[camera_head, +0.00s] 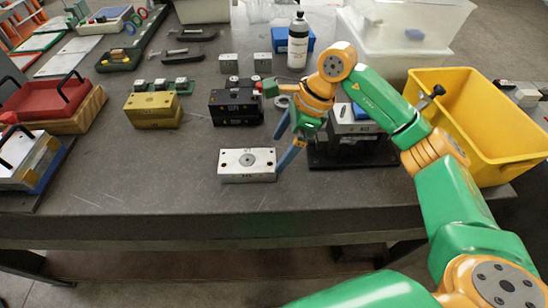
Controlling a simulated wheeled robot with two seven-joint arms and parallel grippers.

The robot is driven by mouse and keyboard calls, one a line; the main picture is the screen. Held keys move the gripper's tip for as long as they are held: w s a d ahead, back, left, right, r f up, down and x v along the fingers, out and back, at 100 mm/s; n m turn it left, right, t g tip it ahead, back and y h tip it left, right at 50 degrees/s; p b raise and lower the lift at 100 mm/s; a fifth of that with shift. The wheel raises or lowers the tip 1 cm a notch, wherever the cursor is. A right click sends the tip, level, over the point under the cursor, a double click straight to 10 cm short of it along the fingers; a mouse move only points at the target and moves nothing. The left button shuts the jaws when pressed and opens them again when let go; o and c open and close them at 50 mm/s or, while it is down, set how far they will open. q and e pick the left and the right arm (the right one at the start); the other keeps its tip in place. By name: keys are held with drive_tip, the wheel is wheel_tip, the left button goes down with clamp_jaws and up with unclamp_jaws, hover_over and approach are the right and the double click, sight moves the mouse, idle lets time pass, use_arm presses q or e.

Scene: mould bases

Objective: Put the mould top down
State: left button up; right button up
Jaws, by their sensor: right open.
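A silver metal mould block (247,165), with a round dark centre mark and lettering on its front face, lies flat near the front middle of the table. I cannot tell whether it is a single top piece. My right gripper (279,153) points down at the block's right end, with its two blue fingers apart. One fingertip appears close to the block's right edge; I cannot tell whether it touches. Nothing shows between the fingers. My left gripper is out of view.
A black mould block (236,108) and a yellow one (153,111) stand behind and left. A red tray (44,98) is at far left. A yellow bin (475,115) stands right, beside my right arm. A bottle (298,43) stands behind.

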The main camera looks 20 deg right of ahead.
drive_tip(key=v, duration=0.7)
